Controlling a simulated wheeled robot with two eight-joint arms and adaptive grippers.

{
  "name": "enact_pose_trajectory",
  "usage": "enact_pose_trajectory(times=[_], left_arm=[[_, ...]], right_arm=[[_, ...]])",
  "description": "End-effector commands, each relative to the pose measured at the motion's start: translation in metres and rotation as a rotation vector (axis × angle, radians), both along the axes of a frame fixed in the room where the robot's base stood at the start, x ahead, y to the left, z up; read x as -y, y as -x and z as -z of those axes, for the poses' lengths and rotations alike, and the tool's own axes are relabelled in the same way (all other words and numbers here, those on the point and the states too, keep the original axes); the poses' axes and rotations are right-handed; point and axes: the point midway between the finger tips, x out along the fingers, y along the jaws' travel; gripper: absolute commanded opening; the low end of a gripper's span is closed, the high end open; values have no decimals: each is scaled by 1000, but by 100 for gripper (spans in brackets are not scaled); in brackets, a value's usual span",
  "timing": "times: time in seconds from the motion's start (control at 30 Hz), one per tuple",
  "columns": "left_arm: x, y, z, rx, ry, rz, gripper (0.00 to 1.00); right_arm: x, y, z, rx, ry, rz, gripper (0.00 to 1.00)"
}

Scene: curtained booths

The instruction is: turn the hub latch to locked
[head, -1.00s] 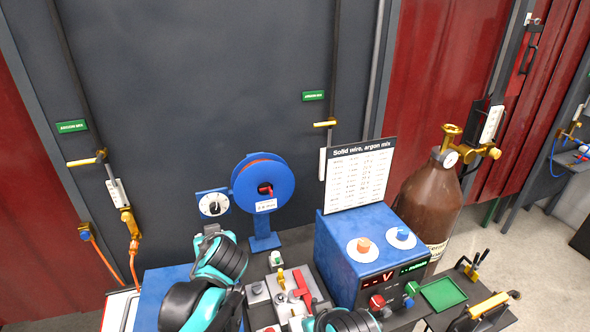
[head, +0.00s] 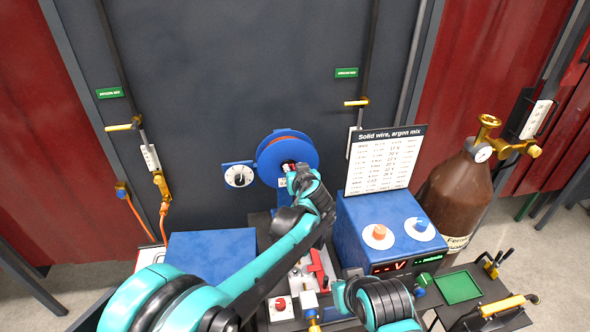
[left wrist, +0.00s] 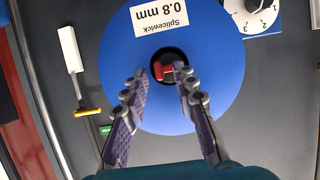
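The red hub latch (left wrist: 165,72) sits in the dark centre hole of the blue wire spool (left wrist: 215,85), whose label reads 0.8 mm. In the head view the spool (head: 270,152) stands against the dark wall, its lower right part hidden by my arm. My left gripper (left wrist: 159,70) is open in front of the hub, with one finger on each side of the latch. Contact with the latch cannot be made out. In the head view my left gripper (head: 292,177) covers most of the hub.
A white dial (head: 238,176) is left of the spool. A blue power unit (head: 375,240) with two knobs and a settings chart (head: 384,160) stands to the right. A brown gas cylinder (head: 458,190) is beyond it. A red lever (head: 318,268) is on the bench below my left arm.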

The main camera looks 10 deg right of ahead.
Motion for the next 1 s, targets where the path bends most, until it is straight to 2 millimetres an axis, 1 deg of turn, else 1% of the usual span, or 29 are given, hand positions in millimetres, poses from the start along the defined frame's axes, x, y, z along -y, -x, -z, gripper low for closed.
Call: enact_pose_trajectory(times=[0.23,0.27,0.3,0.37,0.77,1.0], left_arm=[[0,-2,1,0,0,0,28],[0,-1,1,0,0,0,25],[0,-1,1,0,0,0,14],[0,-1,1,0,0,0,0],[1,-1,1,0,-22,2,0],[3,-1,2,-1,-133,1,0]], right_arm=[[0,0,0,0,0,0,0],[0,0,0,0,0,0,0],[0,0,0,0,0,0,0],[0,0,0,0,0,0,0],[0,0,1,0,0,0,0],[0,0,5,0,0,0,0]])
